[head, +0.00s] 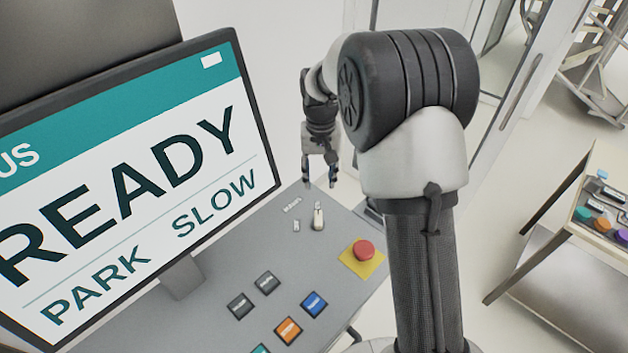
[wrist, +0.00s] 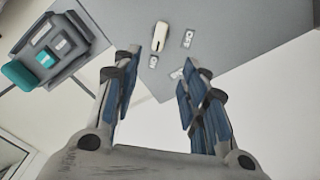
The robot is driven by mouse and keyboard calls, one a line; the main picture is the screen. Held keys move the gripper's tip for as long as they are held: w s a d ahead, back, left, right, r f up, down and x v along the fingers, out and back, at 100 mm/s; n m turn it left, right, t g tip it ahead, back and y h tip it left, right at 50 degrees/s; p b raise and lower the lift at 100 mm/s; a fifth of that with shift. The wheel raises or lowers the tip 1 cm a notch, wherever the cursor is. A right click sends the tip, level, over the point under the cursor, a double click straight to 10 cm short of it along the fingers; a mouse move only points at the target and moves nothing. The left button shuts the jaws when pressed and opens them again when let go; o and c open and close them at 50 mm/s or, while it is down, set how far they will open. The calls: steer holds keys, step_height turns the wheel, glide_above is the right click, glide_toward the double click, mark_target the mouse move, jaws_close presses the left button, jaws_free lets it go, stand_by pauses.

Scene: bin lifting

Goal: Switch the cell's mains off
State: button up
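A cream switch handle (head: 318,218) stands on the grey console top (head: 230,290), near its far corner. Small marked plates lie around it, and a short label (head: 292,205) beside it is too small to read surely. My gripper (head: 320,182) is just beyond the handle in the head view, fingers pointing down, open and empty. In the wrist view the handle (wrist: 159,37) lies ahead of my gripper (wrist: 163,66), between the lines of the two spread fingers and apart from them. I cannot tell the switch's position from the handle.
A screen (head: 140,170) reading READY, PARK and SLOW stands at left. A red mushroom button (head: 363,250) on a yellow plate sits near the handle. Blue (head: 314,304), orange (head: 288,329) and dark buttons are nearer. A table (head: 570,245) with coloured items stands at right.

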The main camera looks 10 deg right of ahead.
mark_target(318, 219)
step_height(318, 219, down, 18)
steer(key=shift+r, duration=0.15)
stand_by(0.4)
steer(key=shift+c, duration=0.6)
jaws_close()
